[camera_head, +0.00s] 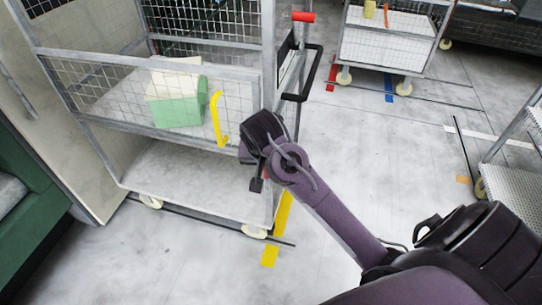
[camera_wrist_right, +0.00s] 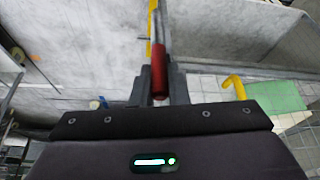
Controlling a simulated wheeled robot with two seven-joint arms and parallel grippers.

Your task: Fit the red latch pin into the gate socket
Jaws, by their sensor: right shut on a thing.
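The red latch pin (camera_wrist_right: 159,75) sits between the two fingers of my right gripper (camera_wrist_right: 158,90) in the right wrist view. Its grey metal shank points away from the gripper. In the head view my right gripper (camera_head: 262,179) is at the right front corner of the cage cart, beside the gate, and only a sliver of red shows there. The mesh gate (camera_head: 160,108) has a yellow handle (camera_head: 217,120), which also shows in the right wrist view (camera_wrist_right: 234,85). I cannot make out the gate socket; the gripper and arm cover that corner. My left gripper is not in view.
A green and cream block (camera_head: 178,98) sits inside the cart behind the gate. A red grip (camera_head: 302,17) is at the cart's upper right, above a black push handle (camera_head: 311,75). Other carts stand at the back and right. The floor between is clear.

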